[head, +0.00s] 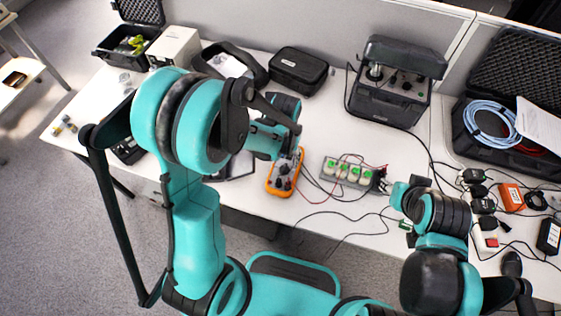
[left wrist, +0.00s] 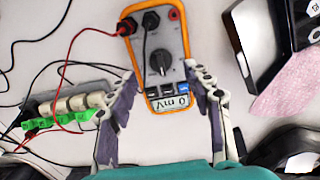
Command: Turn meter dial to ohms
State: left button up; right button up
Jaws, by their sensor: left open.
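The orange-edged multimeter (head: 284,178) lies on the white table in the head view. In the left wrist view its grey face shows a round black dial (left wrist: 160,62) in the middle and a small display (left wrist: 172,101) that appears to read 0 mV. Two black plugs sit in its sockets, one with a red lead and one with a black lead. My left gripper (left wrist: 163,78) is open and empty, with one finger on each side of the meter's display end. In the head view my left arm hides most of that gripper. My right arm's end (head: 405,195) is by the table's front edge; its fingers cannot be made out.
A grey block with green-ringed terminals (head: 347,174) stands right of the meter, with leads across the table. Loose cables and an orange box (head: 511,197) lie at the right. A black case (head: 298,70) and a black instrument (head: 390,95) stand behind.

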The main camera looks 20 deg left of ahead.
aim_at(284, 167)
pick_arm(q)
jog(key=f+b, duration=0.1)
jog(key=f, duration=0.3)
jog(key=shift+w+f, duration=0.15)
jog(key=shift+w, duration=0.05)
jog(key=shift+f, duration=0.25)
jog(key=c, duration=1.2)
jog(key=shift+o, duration=0.2)
